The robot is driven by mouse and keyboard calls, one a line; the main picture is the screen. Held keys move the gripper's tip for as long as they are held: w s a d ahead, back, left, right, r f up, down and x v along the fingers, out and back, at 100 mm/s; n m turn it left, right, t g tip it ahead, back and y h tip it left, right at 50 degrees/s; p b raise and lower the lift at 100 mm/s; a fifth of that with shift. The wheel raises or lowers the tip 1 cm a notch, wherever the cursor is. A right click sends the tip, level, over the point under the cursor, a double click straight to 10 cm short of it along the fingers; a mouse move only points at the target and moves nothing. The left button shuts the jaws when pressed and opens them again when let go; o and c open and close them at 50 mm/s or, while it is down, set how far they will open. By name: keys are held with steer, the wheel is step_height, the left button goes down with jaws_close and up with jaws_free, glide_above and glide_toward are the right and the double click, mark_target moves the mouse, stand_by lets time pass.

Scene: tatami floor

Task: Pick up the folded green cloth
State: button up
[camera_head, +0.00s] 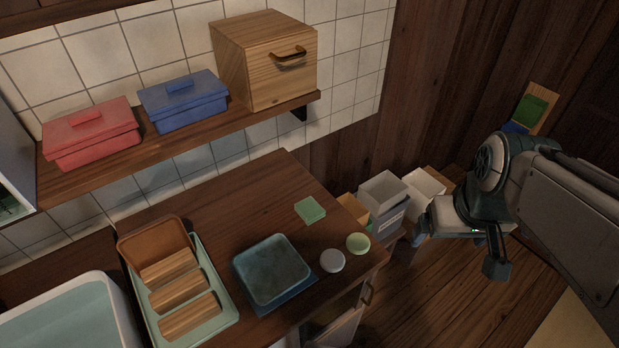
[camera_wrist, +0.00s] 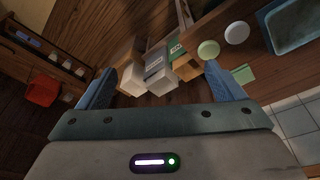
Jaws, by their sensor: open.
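The folded green cloth (camera_head: 310,210) is a small light green square lying flat on the wooden counter, near its back edge. It also shows in the wrist view (camera_wrist: 243,75), at the right, partly behind a finger. My gripper (camera_head: 459,246) is off to the right of the counter, above the floor and apart from the cloth. In the wrist view my gripper (camera_wrist: 160,83) has its two blue fingers wide apart, with nothing held between them.
A blue-grey tray (camera_head: 271,270), a white round lid (camera_head: 332,261) and a green round lid (camera_head: 358,243) stand near the cloth. Bins (camera_head: 384,199) stand on the floor between the counter and my gripper. A shelf (camera_head: 180,142) with boxes hangs above.

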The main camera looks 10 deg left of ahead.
steer(key=w+a+n, duration=0.6)
steer(key=w+n, duration=0.1)
steer(key=n+g+b, duration=0.1)
steer(key=n+g, duration=0.2)
steer(key=n, duration=1.5)
glide_above(309, 207)
step_height(309, 207, down, 7)
step_height(309, 207, down, 13)
steer(key=shift+f+p, duration=0.2)
steer(key=shift+p, duration=0.25)
steer(key=c, duration=1.1)
